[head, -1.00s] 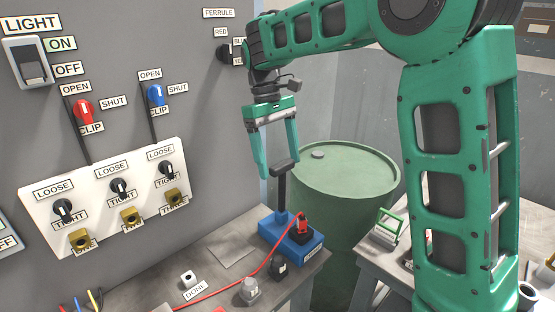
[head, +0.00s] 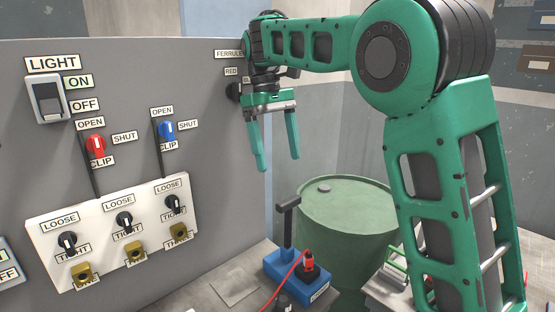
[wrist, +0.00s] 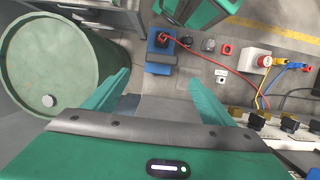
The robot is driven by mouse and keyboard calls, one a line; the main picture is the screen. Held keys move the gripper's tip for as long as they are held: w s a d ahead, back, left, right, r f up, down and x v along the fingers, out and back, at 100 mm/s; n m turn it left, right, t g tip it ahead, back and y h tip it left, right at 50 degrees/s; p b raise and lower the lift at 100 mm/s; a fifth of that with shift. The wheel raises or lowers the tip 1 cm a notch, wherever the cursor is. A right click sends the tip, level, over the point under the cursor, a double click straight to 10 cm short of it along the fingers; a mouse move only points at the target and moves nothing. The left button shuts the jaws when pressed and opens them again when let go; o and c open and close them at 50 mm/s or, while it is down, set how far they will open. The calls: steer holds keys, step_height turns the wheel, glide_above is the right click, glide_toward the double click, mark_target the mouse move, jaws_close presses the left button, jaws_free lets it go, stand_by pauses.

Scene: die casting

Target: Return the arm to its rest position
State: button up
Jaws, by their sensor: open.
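My gripper (head: 276,160) hangs open and empty in the head view, its green fingers pointing down in front of the grey panel's right edge. It is above and a little left of the blue block (head: 292,269) with the black upright handle (head: 287,225), and apart from it. In the wrist view my gripper (wrist: 160,88) shows its two fingers spread wide, with nothing between them. The blue block (wrist: 160,55) lies below in that view. My green arm (head: 385,60) reaches across the upper right of the head view.
The grey panel (head: 215,200) carries a light switch (head: 49,98), red (head: 96,145) and blue (head: 167,130) clip knobs, and a white terminal plate (head: 90,222). A green drum (head: 350,235) stands behind the bench. A red cable (wrist: 205,58) crosses the bench top.

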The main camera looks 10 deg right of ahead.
steer(key=s+d+f+m+t+y, duration=0.1)
steer(key=s+d+f+m, duration=0.2)
steer(key=s+d, duration=0.55)
steer(key=s+d+f+m, duration=0.35)
steer(key=s+d, duration=0.25)
steer(key=d, duration=0.5)
steer(key=s+d+f+m, duration=0.2)
steer(key=s+f, duration=0.4)
steer(key=s, duration=0.3)
steer(key=s+d+f+m+t, duration=0.1)
steer(key=s+d+f+m, duration=0.2)
steer(key=s+f, duration=0.3)
steer(key=s, duration=0.4)
steer(key=shift+t+y, duration=0.3)
steer(key=shift+f+m, duration=0.1)
steer(key=shift+m, duration=0.15)
steer(key=shift+w+f, duration=0.25)
steer(key=shift+w, duration=0.3)
